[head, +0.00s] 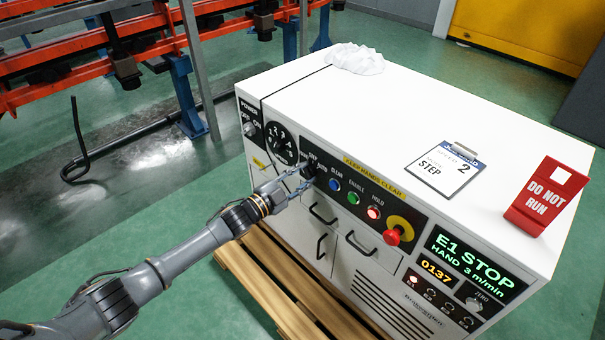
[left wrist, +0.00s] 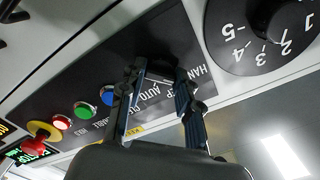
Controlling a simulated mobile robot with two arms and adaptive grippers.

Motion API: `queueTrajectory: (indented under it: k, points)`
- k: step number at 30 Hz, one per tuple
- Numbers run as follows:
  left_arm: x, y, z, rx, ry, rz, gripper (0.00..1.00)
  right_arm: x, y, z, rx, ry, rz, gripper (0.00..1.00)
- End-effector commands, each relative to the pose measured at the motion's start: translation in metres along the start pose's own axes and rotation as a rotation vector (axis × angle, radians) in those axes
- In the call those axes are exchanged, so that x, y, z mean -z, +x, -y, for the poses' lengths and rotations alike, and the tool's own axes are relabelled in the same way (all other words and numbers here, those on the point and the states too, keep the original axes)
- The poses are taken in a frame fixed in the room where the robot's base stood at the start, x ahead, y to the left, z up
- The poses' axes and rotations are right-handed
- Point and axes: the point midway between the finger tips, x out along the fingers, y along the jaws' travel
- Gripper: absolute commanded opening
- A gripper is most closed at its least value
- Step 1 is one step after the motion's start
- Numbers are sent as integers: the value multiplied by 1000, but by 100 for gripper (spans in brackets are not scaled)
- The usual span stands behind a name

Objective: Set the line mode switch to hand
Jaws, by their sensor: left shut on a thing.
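The line mode switch (head: 308,171) is a dark knob on the cabinet's black front panel, between the numbered dial and the blue button. My left gripper (head: 298,181) reaches it from the lower left and is shut on it. In the left wrist view, the two fingers (left wrist: 160,90) stand on either side of the dark knob (left wrist: 165,73), with HAND, STEP and AUTO lettering around it, seen upside down. The fingers hide part of the knob, so I cannot tell its pointer's exact angle. The green display (head: 464,257) reads "E1 STOP, HAND 3 m/min". My right gripper is not in view.
Beside the switch are the numbered dial (head: 281,143), blue (head: 335,185), green (head: 353,198) and red (head: 373,213) buttons, and a red emergency stop (head: 391,237).

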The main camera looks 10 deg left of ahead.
Motion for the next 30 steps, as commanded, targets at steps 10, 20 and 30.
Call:
queueTrajectory:
  k: [10,20,30]
  points:
    - [-2,0,0,0,-46,3,2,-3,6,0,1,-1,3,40]
    - [-2,0,0,-1,-46,4,41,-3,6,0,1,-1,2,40]
    - [-1,0,0,0,-44,1,56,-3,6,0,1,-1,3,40]
